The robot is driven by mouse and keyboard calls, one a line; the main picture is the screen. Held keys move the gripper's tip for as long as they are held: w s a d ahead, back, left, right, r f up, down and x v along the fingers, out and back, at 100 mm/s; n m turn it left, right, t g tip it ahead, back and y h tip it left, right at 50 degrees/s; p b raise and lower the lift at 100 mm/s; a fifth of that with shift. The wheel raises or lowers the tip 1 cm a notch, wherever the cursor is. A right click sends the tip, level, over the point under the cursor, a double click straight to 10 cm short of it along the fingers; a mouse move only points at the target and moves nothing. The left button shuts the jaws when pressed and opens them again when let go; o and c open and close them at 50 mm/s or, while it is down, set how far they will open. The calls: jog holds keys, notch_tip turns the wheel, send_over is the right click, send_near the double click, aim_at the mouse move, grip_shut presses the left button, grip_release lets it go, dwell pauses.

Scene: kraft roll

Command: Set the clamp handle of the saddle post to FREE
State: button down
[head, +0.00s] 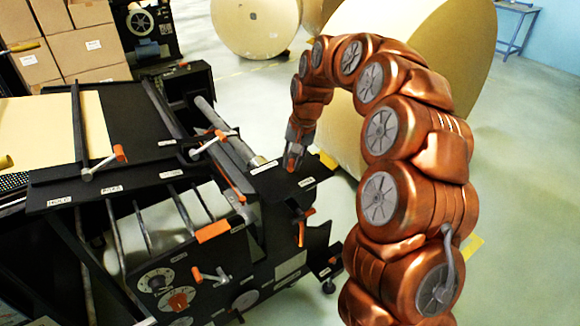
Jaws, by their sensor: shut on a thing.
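My gripper (293,158) is at the right end of the black machine, low over a black plate (283,185) beside a grey shaft end. It is shut on a small orange-red part there, which looks like a clamp handle. The fingers hide most of it, so I cannot read its setting. The saddle post under it is not clearly visible. A small white label (307,182) lies on the plate, too small to read.
Other orange-tipped handles are close by: one on the machine's right side (303,226), one at the top (217,136), one at the left (118,154). A big kraft roll (450,70) stands behind my arm. Open floor (525,200) lies to the right.

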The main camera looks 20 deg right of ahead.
jog(key=n+b, duration=0.1)
jog(key=n, duration=0.2)
jog(key=shift+d+f+n+g+b, duration=0.1)
jog(key=shift+d+n+g+b, duration=0.2)
jog(key=shift+d+n+b, duration=0.1)
jog(key=shift+w+d+n+g+b, duration=0.1)
jog(key=shift+d+n+g+b, duration=0.15)
jog(key=shift+n, duration=0.85)
jog(key=shift+w+d+n+g+b, duration=0.1)
jog(key=shift+d+n+g+b, duration=0.2)
jog(key=shift+n, duration=0.8)
jog(key=shift+a, duration=0.1)
jog(key=c, duration=1.1)
grip_release()
jog(key=shift+r, duration=0.25)
